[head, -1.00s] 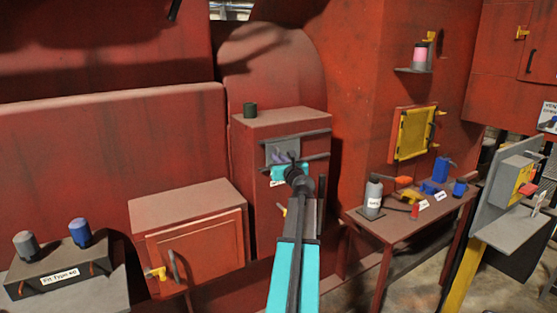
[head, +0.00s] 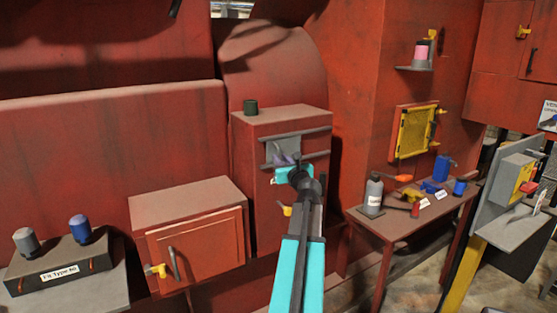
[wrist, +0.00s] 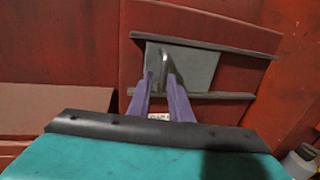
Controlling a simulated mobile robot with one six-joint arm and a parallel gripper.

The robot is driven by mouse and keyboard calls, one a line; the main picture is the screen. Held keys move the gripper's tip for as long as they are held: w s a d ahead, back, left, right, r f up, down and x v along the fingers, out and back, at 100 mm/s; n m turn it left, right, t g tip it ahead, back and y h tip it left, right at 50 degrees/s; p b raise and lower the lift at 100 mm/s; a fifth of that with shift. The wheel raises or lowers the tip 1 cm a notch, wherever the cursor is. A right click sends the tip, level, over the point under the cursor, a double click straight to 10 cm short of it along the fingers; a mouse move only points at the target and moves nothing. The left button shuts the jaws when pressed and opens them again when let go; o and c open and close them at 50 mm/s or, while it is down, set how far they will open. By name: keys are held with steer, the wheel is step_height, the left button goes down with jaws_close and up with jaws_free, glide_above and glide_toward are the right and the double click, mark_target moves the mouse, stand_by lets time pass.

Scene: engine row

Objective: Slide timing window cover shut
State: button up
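The timing window cover is a grey plate (head: 271,149) between two dark horizontal rails on the front of a red cabinet. My gripper (head: 284,157) is in front of the cover. In the wrist view its two purple fingers (wrist: 161,75) are apart, with their tips at either side of the handle's lower part. I cannot tell whether they touch it. The window opening itself is not clearly visible.
The upper rail (wrist: 205,43) and lower rail (wrist: 210,96) run along the cover's edges. A lower red cabinet (head: 195,250) is to the left. A table (head: 400,226) with a bottle and tools is to the right.

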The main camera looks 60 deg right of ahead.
steer(key=b+v, duration=0.1)
steer(key=v, duration=0.8)
steer(key=shift+a, duration=0.3)
stand_by(0.4)
